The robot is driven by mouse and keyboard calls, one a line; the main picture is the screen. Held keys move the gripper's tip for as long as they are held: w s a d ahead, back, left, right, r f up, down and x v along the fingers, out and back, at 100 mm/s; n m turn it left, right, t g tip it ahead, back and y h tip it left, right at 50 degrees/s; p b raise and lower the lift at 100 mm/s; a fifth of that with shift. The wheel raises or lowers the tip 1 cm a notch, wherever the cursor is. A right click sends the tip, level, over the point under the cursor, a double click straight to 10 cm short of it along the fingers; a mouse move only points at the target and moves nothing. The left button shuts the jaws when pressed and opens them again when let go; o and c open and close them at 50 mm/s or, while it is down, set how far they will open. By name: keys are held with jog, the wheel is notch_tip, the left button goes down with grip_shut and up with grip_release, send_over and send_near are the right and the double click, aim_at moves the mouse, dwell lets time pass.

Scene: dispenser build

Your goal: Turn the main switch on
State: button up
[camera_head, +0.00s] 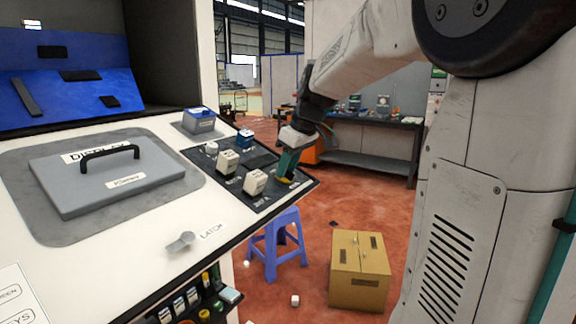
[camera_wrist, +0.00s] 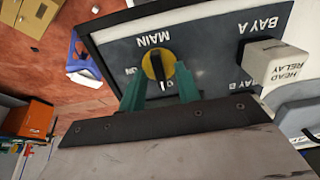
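The main switch (camera_wrist: 158,66) is a round yellow knob with a dark bar across it, on a dark panel (camera_wrist: 215,50) under the label MAIN. In the wrist view the lettering is upside down, and an ON mark sits left of the knob. My gripper (camera_wrist: 160,86) has two teal fingers spread apart, one on each side of the knob's near edge. I cannot tell whether they touch it. In the head view my gripper (camera_head: 287,165) comes down over the panel's right end, and a bit of the yellow switch (camera_head: 284,181) shows beneath the fingers.
A HEAD RELAY block (camera_wrist: 275,60) stands beside the switch at BAY A. More pale blocks (camera_head: 228,161) stand on the panel. A grey DISPLAY cover (camera_head: 110,190) with a handle and a latch knob (camera_head: 181,242) are to the left. A purple stool (camera_head: 278,243) and cardboard box (camera_head: 360,270) stand on the floor.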

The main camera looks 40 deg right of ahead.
grip_shut()
jog(key=shift+m, duration=0.3)
jog(key=m, duration=0.9)
jog(key=shift+d, duration=0.1)
jog(key=m, duration=0.4)
jog(key=shift+s+m, duration=0.1)
jog(key=shift+m, duration=2)
